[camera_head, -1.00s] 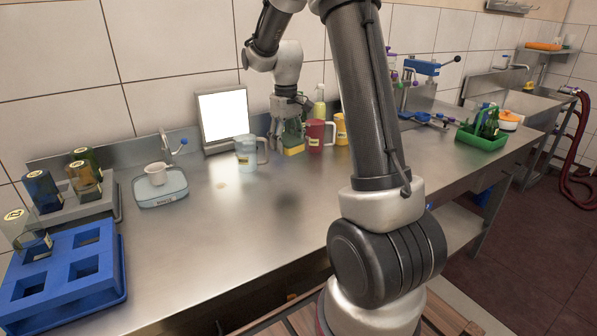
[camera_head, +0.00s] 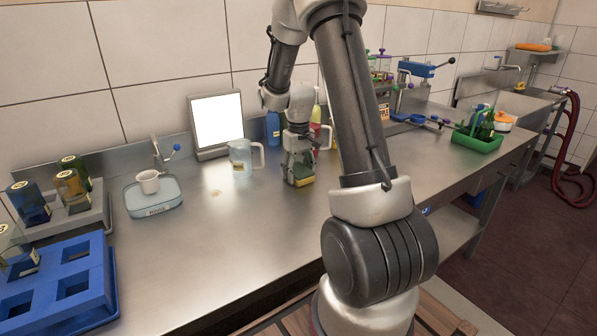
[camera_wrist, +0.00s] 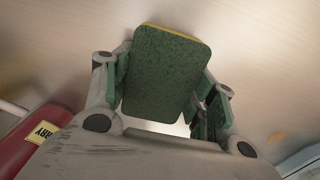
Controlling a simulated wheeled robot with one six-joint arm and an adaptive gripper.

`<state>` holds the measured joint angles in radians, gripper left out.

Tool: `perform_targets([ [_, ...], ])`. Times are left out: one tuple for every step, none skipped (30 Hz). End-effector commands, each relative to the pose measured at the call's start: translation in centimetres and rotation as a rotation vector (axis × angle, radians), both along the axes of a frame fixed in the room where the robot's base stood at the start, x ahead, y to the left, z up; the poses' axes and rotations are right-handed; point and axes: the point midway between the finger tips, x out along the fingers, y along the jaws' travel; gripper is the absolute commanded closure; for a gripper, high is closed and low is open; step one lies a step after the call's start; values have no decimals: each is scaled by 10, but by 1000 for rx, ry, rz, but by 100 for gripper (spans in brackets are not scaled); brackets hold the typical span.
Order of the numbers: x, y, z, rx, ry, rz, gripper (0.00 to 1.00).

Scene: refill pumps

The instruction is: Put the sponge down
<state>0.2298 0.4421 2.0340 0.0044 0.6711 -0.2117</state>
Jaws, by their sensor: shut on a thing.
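The sponge (camera_head: 301,180) is yellow with a dark green side. My gripper (camera_head: 298,168) is shut on it and points down at the bench, right of the clear jug. In the wrist view the sponge's green face (camera_wrist: 165,75) fills the middle, with a thin yellow edge at its top, between my fingers (camera_wrist: 165,90). The sponge is low over the steel bench (camera_head: 240,240); I cannot tell whether it touches the surface.
A clear jug (camera_head: 240,158) stands left of my gripper. A red jug (camera_wrist: 25,145) and a blue bottle (camera_head: 273,128) are close behind. A scale (camera_head: 154,196) with a white cup and a blue rack (camera_head: 75,285) are at left. The front middle bench is clear.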

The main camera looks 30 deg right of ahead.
Motion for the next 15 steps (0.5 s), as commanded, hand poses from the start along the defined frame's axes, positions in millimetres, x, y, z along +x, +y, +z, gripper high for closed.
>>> perform_targets([
  [0, 0, 0, 0, -2, 0, 73],
  [1, 0, 1, 0, -2, 0, 73],
  [1, 0, 1, 0, -2, 0, 73],
  [1, 0, 1, 0, -2, 0, 73],
  [1, 0, 1, 0, -2, 0, 73],
  [1, 0, 0, 0, -2, 0, 73],
  [0, 0, 0, 0, -1, 0, 73],
  [0, 0, -1, 0, -1, 0, 73],
  [0, 0, -2, 0, -2, 0, 73],
  [1, 0, -2, -1, -2, 0, 38],
  [1, 0, -2, -1, -2, 0, 32],
  [1, 0, -2, -1, -2, 0, 25],
  [1, 0, -2, 0, -2, 0, 22],
  [1, 0, -2, 0, -2, 0, 22],
  [1, 0, -2, 0, -2, 0, 22],
])
